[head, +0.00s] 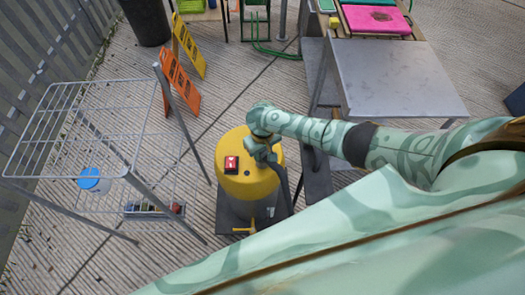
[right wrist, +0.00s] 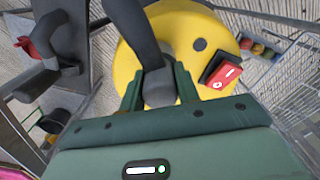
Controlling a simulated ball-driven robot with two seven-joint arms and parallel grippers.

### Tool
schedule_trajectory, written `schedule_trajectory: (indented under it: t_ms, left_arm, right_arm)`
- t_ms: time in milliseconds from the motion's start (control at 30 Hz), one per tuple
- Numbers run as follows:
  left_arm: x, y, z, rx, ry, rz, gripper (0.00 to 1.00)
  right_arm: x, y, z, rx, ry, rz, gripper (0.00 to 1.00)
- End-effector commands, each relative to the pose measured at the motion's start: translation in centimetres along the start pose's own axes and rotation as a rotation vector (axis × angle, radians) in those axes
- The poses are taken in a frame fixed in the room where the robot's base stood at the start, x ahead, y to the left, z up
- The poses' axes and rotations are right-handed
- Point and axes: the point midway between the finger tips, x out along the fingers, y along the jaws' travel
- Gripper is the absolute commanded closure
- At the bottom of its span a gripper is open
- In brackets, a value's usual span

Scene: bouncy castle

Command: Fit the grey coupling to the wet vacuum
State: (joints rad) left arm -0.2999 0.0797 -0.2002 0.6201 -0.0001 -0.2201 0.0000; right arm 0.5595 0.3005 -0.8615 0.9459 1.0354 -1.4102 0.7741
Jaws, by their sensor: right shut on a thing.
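The wet vacuum (head: 250,187) is a yellow drum with a red switch (head: 231,165) on its top. It also shows in the right wrist view (right wrist: 190,28). My right gripper (head: 264,153) is over the top of the drum, its fingers pointing down towards it. In the right wrist view it is shut on the grey coupling (right wrist: 159,90) at the end of a dark hose (right wrist: 128,25). The coupling is over the drum's top; its lower end is hidden, so I cannot tell whether it touches or sits in the inlet. My left gripper is not in view.
A wire drying rack (head: 75,130) with a blue-and-white tub (head: 92,181) stands left. Orange (head: 179,85) and yellow (head: 187,47) sign boards stand behind. A grey metal table (head: 395,80) is at the right, close to my arm. Open floor lies between rack and vacuum.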

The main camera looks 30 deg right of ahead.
Motion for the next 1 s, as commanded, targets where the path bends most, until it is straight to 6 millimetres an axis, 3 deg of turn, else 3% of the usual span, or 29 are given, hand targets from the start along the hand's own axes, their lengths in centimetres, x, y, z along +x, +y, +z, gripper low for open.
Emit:
schedule_trajectory:
  t_ms: [733,767,833,1000]
  left_arm:
    - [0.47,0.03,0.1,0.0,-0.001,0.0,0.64]
    - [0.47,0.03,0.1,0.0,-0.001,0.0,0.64]
    - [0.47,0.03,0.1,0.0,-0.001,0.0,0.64]
    - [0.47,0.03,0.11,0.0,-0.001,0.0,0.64]
  right_arm:
    - [0.8,-0.01,0.0,0.0,0.0,0.0,0.88]
    - [0.8,-0.01,0.01,0.0,0.0,0.0,0.63]
    - [0.8,0.0,0.01,0.0,0.0,0.0,0.43]
    - [0.8,0.0,0.01,0.0,0.0,0.0,0.43]
